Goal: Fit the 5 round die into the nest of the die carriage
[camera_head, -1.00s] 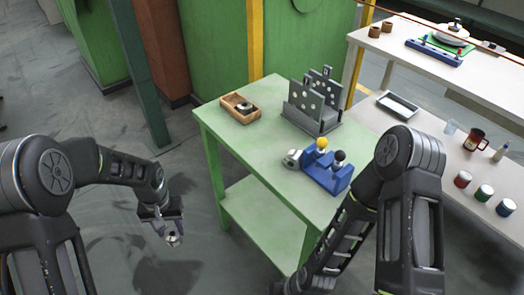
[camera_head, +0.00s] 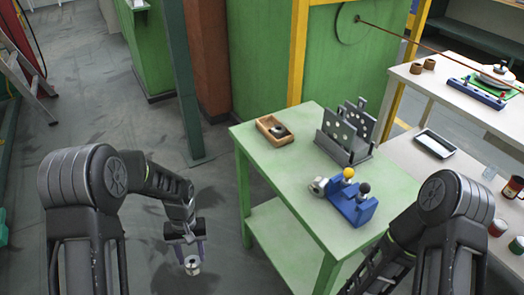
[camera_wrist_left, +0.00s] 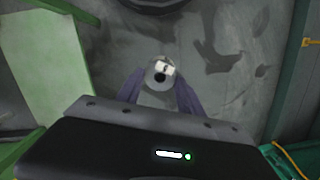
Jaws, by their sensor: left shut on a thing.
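My left gripper (camera_head: 188,262) is shut on a small round die (camera_head: 193,267) with a pale label, held over the floor to the left of the green table. In the left wrist view the die (camera_wrist_left: 159,76) sits between the fingertips, with a dark hole in it. A blue fixture (camera_head: 484,92) with a green part and a pale round piece stands on the far white table; I cannot tell whether it is the die carriage, and no nest can be made out. My right arm enters at lower right; its gripper is out of view.
The green table (camera_head: 300,180) carries a wooden box (camera_head: 268,122) with a dark round piece, a grey slotted rack (camera_head: 345,152) and a blue block (camera_head: 350,208) with yellow and black knobs. A green post (camera_head: 181,100) stands behind my left gripper. Open floor lies left.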

